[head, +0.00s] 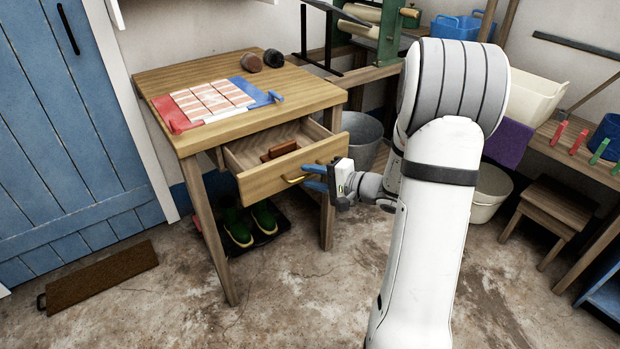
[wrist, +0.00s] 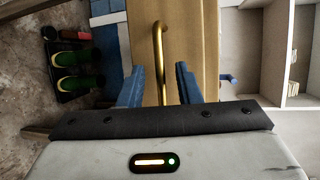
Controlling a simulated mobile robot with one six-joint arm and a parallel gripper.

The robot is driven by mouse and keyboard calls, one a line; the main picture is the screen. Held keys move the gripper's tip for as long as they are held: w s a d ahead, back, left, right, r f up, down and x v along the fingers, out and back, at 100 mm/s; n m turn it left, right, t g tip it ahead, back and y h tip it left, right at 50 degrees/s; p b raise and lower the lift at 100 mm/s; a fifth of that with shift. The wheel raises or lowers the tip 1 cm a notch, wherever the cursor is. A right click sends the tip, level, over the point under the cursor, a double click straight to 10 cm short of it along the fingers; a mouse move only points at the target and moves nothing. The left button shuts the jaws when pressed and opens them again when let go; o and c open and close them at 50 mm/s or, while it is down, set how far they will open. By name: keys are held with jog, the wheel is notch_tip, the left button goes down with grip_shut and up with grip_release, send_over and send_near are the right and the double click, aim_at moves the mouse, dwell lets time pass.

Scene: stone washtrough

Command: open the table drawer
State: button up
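The wooden table (head: 245,122) stands against the wall, and its drawer (head: 262,182) is pulled part-way out with the inside showing. A reddish-brown object (head: 281,149) lies in the drawer. The brass handle (head: 294,180) is on the drawer front. My gripper (head: 312,178) is just in front of the drawer at its right half. In the wrist view my gripper (wrist: 159,86) has its two blue fingers apart, with the brass handle (wrist: 159,40) between them. Gaps show on both sides of the handle.
A checkered cloth or board (head: 210,100) and two dark round objects (head: 262,59) lie on the tabletop. Green boots (head: 237,228) stand under the table. A metal bucket (head: 362,135) is right of the table. A brown mat (head: 100,276) lies on the floor.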

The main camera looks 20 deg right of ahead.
jog(key=p+v, duration=0.1)
jog(key=v, duration=0.6)
jog(key=shift+s+d, duration=0.25)
jog(key=shift+s, duration=0.05)
jog(key=s+a+r+n+g+h+p, duration=0.2)
jog(key=s+a+r+n+g+p, duration=0.5)
jog(key=s+a+r+g+p, duration=0.6)
jog(key=s+d+r+n+t+h+p, duration=0.1)
jog(key=s+r+n+h+p, duration=0.1)
jog(key=r, duration=0.6)
jog(key=s+r+n+t+h+p, duration=0.1)
jog(key=s+r+t+h+p, duration=0.1)
jog(key=s+r+h+p, duration=0.2)
notch_tip(320, 180, up, 4)
jog(key=h+p, duration=0.2)
jog(key=p, duration=0.3)
jog(key=shift+d+r+n+t, duration=0.2)
jog(key=shift+d+n+t, duration=0.1)
jog(key=shift+d+n, duration=0.1)
